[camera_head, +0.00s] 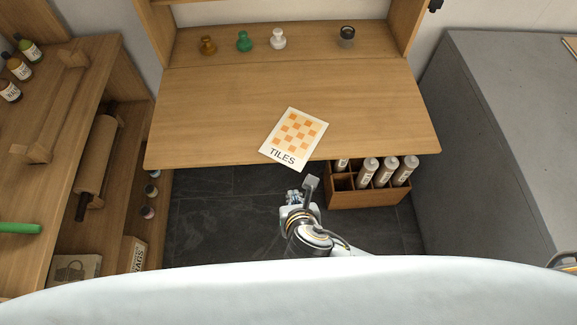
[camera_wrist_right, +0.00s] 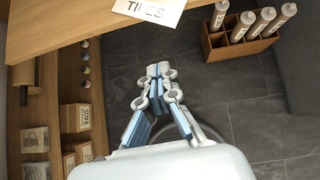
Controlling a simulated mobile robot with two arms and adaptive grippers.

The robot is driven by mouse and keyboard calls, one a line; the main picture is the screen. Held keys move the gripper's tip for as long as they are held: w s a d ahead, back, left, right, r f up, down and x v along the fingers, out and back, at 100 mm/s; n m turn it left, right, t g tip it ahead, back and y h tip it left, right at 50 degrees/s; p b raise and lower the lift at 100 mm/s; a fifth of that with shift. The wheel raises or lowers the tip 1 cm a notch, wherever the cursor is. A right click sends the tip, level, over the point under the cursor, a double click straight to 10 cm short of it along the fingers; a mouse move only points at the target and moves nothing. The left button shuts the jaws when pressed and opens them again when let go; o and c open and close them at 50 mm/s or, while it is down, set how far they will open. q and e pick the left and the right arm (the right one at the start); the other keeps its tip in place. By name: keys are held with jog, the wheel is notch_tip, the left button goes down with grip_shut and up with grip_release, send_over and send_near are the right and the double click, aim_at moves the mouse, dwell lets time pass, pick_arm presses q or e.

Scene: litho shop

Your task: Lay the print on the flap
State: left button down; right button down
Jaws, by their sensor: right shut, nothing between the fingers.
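The print (camera_head: 294,137), a cream sheet with an orange checker pattern and the word TILES, lies on the wooden flap (camera_head: 215,115) at its front edge. Its lower corner sticks out a little past that edge. The print is turned at an angle. In the right wrist view the print (camera_wrist_right: 150,8) shows only its lettered end at the top. My right gripper (camera_head: 302,187) is in front of the flap, below the print and apart from it. In the wrist view its fingers (camera_wrist_right: 158,72) are together and empty. My left gripper is not in view.
Stamps in ochre, green (camera_head: 244,41) and white and a dark loupe-like item (camera_head: 347,37) stand at the back of the flap. A wooden crate with bottles (camera_head: 371,195) stands below right. Shelves are at left, a grey cabinet (camera_head: 490,130) at right.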

aim_at(287, 161)
jog(key=w+r+p+x, duration=0.1)
jog(key=w+r+x, duration=0.1)
jog(key=x, duration=0.9)
jog(key=shift+w+a+f, duration=0.2)
jog(key=shift+w+a+r+p, duration=0.1)
jog(key=shift+w+r+p, duration=0.1)
jog(key=shift+w+p, duration=0.6)
jog(key=shift+w+f, duration=0.2)
jog(key=shift+w, duration=0.35)
